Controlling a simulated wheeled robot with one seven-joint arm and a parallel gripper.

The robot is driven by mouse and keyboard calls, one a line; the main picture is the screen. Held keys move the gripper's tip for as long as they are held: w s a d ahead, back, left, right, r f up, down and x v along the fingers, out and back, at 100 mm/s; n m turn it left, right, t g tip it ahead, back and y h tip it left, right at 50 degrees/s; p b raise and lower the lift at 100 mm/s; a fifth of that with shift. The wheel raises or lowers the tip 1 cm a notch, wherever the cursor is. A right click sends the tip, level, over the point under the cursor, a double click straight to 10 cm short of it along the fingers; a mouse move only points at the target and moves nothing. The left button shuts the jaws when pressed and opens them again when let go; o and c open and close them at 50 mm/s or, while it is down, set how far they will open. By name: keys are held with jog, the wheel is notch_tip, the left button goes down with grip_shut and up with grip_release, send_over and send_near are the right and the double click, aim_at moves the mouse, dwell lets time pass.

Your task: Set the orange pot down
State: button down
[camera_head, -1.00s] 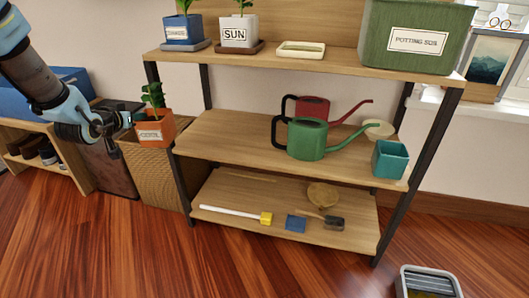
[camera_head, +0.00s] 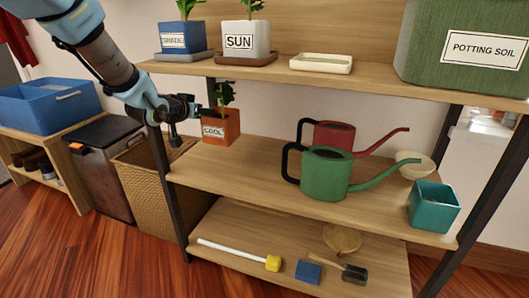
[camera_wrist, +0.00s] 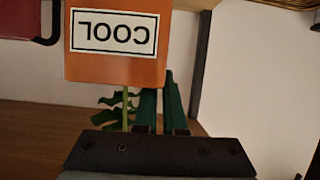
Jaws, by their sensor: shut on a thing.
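The orange pot (camera_head: 221,128) has a white label reading COOL and a green plant. It is upright at the left end of the middle shelf (camera_head: 300,172), left of the green watering can (camera_head: 326,174). I cannot tell whether its base touches the board. My gripper (camera_head: 204,113) reaches in from the left and is shut on the pot. In the wrist view the orange pot (camera_wrist: 112,70) appears upside down at the top, with leaves below. The dark green fingers of my gripper (camera_wrist: 160,96) run up to its edge, their tips partly hidden.
A red watering can (camera_head: 333,135), a pale bowl (camera_head: 415,164) and a teal pot (camera_head: 433,206) stand on the middle shelf. A dark post (camera_head: 165,190) stands at the shelf's left front. Two potted plants stand on the board above. Bare board lies between pot and cans.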

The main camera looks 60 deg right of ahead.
aim_at(209, 140)
notch_tip(209, 140, down, 10)
jog(key=b, duration=0.3)
jog(key=shift+r, duration=0.1)
dwell(0.3)
